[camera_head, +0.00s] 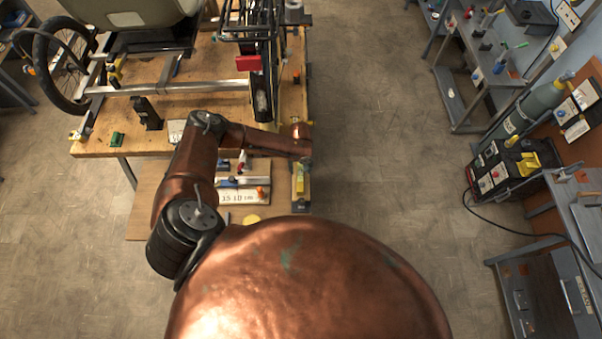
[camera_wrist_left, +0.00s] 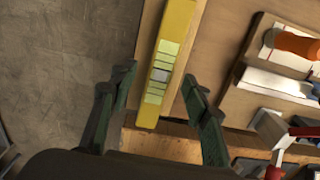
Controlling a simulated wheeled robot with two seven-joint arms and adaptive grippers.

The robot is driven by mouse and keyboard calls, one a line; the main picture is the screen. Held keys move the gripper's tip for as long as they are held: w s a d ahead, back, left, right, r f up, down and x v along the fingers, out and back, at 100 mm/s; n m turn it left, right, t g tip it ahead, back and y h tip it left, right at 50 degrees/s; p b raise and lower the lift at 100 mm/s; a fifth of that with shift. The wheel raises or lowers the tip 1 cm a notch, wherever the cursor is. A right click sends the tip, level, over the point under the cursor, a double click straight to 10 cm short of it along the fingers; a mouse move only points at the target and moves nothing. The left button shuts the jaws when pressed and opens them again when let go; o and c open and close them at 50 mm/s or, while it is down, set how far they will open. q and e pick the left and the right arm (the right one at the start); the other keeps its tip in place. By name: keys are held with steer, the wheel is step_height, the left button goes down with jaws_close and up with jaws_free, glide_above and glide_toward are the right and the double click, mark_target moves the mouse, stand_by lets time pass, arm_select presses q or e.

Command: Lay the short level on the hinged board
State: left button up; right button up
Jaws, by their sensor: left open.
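The short level is a yellow bar with pale green panels. In the left wrist view the level (camera_wrist_left: 170,45) lies lengthwise over a narrow wooden board (camera_wrist_left: 207,45), which looks like the hinged board; no hinge is visible. In the head view the level (camera_head: 299,184) shows small at the board's near part. My left gripper (camera_wrist_left: 159,74) is open, with one dark green finger on each side of the level and a gap to both. Whether the level's underside rests flat on the board cannot be told. My right gripper is not in view.
The workbench (camera_head: 200,104) holds the trike frame (camera_head: 160,88). A lower wooden shelf carries a white labelled box (camera_head: 238,197) and tools beside the board. An orange-handled tool (camera_wrist_left: 293,43) lies right of it in the left wrist view. Bare floor (camera_head: 375,150) is on the right.

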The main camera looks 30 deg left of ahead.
mark_target(300, 172)
arm_select(q)
step_height(300, 172, down, 3)
steer(key=shift+w+a+r, duration=0.1)
steer(key=shift+a+r, duration=0.05)
steer(key=shift+r, duration=0.05)
steer(key=shift+f, duration=0.5)
steer(key=shift+c, duration=2)
steer(key=c, duration=0.3)
jaws_close()
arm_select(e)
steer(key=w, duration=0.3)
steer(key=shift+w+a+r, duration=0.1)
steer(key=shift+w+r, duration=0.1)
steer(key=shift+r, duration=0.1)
